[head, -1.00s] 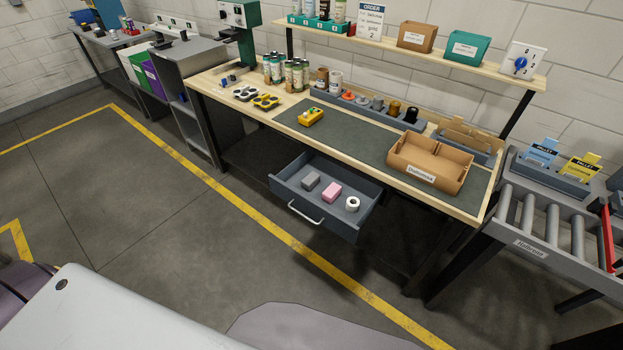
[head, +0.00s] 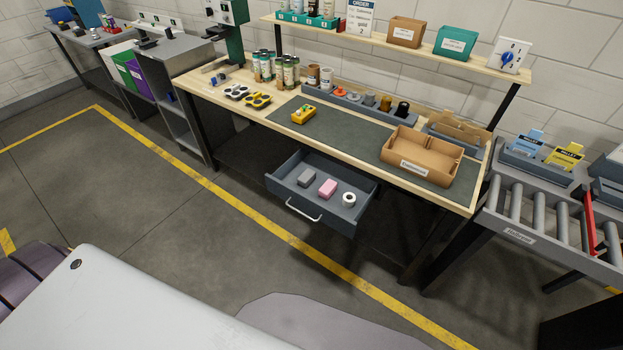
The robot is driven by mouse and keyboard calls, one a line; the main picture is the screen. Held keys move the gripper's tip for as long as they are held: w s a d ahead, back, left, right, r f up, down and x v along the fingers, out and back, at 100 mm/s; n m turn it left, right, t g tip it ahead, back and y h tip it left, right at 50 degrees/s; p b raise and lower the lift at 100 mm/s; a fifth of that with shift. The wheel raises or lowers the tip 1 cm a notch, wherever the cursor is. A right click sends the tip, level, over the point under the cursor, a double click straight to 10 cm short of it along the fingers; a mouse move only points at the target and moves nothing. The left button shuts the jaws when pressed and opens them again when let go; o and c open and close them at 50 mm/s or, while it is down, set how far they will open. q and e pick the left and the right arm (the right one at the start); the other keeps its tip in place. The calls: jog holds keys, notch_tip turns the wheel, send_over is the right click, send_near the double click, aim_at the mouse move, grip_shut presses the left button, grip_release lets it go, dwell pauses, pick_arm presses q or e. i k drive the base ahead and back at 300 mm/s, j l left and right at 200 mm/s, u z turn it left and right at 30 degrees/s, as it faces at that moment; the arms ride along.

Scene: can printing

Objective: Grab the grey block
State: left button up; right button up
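The grey block (head: 306,178) lies in the open grey drawer (head: 343,215) under the workbench, at the left of the drawer. A pink block (head: 327,188) lies to its right, and a white roll (head: 348,199) is further right. The drawer is pulled out, with a pale handle (head: 303,210) on its front. Neither of my grippers is in the head view. Part of my own arm fills the lower left, well away from the drawer.
The workbench top (head: 210,88) holds a yellow tool (head: 303,113), a brown divided box (head: 432,172), cans and a grey tray of small items. A roller conveyor (head: 540,212) stands at the right. The floor before the drawer looks clear.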

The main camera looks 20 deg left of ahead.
aim_at(309, 175)
jog(key=j+z, duration=0.45)
jog(key=k+j+z, duration=0.2)
jog(key=z, duration=0.25)
